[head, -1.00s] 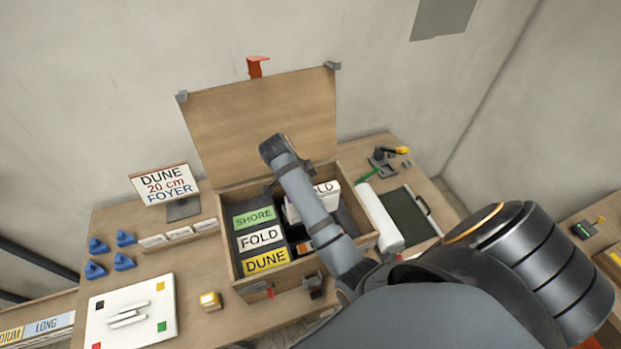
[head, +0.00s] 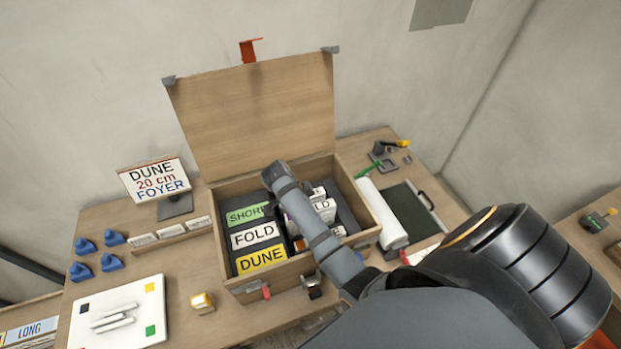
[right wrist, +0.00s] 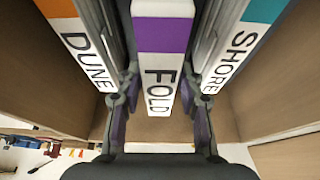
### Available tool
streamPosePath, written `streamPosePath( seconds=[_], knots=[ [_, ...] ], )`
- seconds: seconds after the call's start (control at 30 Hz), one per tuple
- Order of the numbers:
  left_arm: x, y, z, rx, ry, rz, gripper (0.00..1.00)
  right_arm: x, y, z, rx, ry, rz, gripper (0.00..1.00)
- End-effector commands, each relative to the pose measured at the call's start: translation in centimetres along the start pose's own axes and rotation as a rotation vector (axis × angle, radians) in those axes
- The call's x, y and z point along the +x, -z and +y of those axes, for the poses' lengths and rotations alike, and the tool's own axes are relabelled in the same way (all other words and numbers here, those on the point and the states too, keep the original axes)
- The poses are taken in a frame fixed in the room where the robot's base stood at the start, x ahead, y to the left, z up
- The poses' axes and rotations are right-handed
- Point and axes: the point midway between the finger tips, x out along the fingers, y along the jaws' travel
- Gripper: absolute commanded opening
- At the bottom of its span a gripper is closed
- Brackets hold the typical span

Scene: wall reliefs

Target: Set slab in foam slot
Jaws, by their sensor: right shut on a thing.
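The white slab (right wrist: 162,75) with a purple band and the word FOLD stands between the fingers of my right gripper (right wrist: 160,95) in the right wrist view. The gripper is shut on it. White pieces marked DUNE (right wrist: 88,55) with orange and SHORE (right wrist: 237,55) with teal flank it, with dark grey material between. In the head view, my right forearm partly covers the open wooden box (head: 350,185); part of a white FOLD slab (head: 325,207) shows beside the arm. The slab's lower end is hidden. My left gripper is not in view.
Labels SHORE (head: 243,215), FOLD (head: 254,236) and DUNE (head: 262,259) lie in the box's left half. Its lid (head: 255,115) is raised behind. A sign (head: 154,180) reads DUNE 20 cm FOYER. A white roll (head: 381,212) and dark green pad (head: 408,216) are at right.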

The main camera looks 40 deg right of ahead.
Motion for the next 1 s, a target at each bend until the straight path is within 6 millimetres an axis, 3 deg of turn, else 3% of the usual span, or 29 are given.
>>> streamPosePath(
  seconds=[0.33, 0.67, 0.7, 0.83, 1.0],
  knots=[
    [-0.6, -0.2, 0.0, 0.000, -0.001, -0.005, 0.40, 3.3, -1.3, 0.0, 0.001, 0.001, 0.001, 0.00],
    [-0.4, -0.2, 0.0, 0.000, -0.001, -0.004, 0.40, 3.7, -1.5, 0.0, 0.001, 0.001, 0.000, 0.00],
    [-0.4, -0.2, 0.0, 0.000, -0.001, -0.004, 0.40, 3.7, -1.5, 0.0, 0.001, 0.000, 0.000, 0.41],
    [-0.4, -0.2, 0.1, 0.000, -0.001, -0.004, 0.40, 3.7, -1.5, 0.0, 0.001, 0.000, 0.000, 0.59],
    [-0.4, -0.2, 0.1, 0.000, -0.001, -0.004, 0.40, 3.7, -1.5, 0.0, 0.001, 0.000, 0.000, 0.60]
  ],
)
